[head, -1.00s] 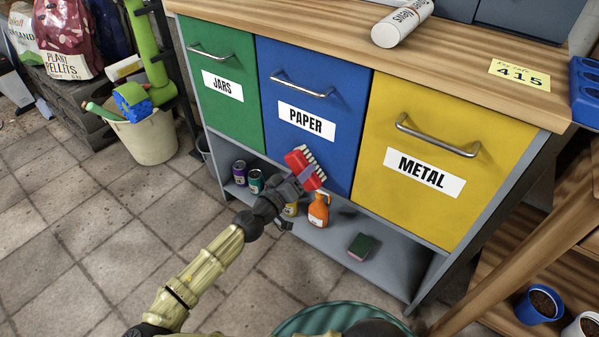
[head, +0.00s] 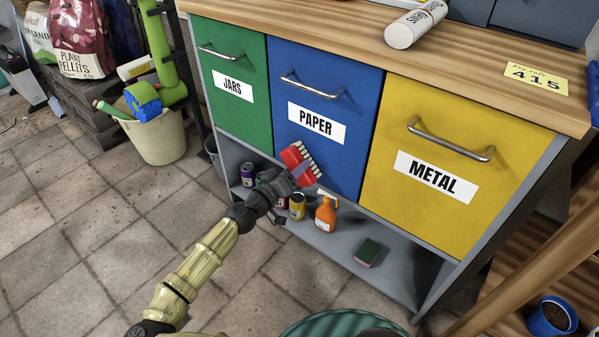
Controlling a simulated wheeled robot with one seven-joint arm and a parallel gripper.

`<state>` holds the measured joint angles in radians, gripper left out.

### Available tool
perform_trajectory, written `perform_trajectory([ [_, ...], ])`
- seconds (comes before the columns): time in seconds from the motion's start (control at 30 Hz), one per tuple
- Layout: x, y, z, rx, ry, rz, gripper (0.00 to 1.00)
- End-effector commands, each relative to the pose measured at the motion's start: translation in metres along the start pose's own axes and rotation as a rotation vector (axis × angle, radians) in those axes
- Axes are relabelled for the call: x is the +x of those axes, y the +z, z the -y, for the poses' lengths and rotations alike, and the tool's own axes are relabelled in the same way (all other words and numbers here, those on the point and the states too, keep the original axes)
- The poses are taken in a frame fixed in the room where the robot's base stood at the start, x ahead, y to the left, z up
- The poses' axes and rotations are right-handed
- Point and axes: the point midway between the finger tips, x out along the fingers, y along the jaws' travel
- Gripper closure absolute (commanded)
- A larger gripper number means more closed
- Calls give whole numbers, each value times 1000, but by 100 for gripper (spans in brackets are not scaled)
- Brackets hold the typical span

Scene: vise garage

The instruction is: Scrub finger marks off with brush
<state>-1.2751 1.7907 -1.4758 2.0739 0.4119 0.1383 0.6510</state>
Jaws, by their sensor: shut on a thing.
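My gripper (head: 279,188) is shut on a red brush (head: 295,160) with pale bristles. The brush is tilted, its bristles facing right toward the lower part of the blue PAPER drawer front (head: 325,165). I cannot tell whether the bristles touch the drawer. The green JARS front (head: 232,85) is to the left and the yellow METAL front (head: 440,155) to the right. No finger marks can be made out on the fronts from here. My gripper hides part of the shelf behind it.
Below the drawers, an open grey shelf (head: 395,285) holds several small cans (head: 297,206), an orange spray bottle (head: 326,214) and a sponge (head: 368,252). A bucket (head: 157,137) stands on the left. Drawer handles (head: 312,88) stick out above the brush.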

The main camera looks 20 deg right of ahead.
Motion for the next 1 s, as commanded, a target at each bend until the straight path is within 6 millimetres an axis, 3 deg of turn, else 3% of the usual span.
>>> perform_trajectory([
  [0.27,-3,0,0,1,0,-1,78],
  [1.0,-59,0,0,2,-1,-1,78],
])
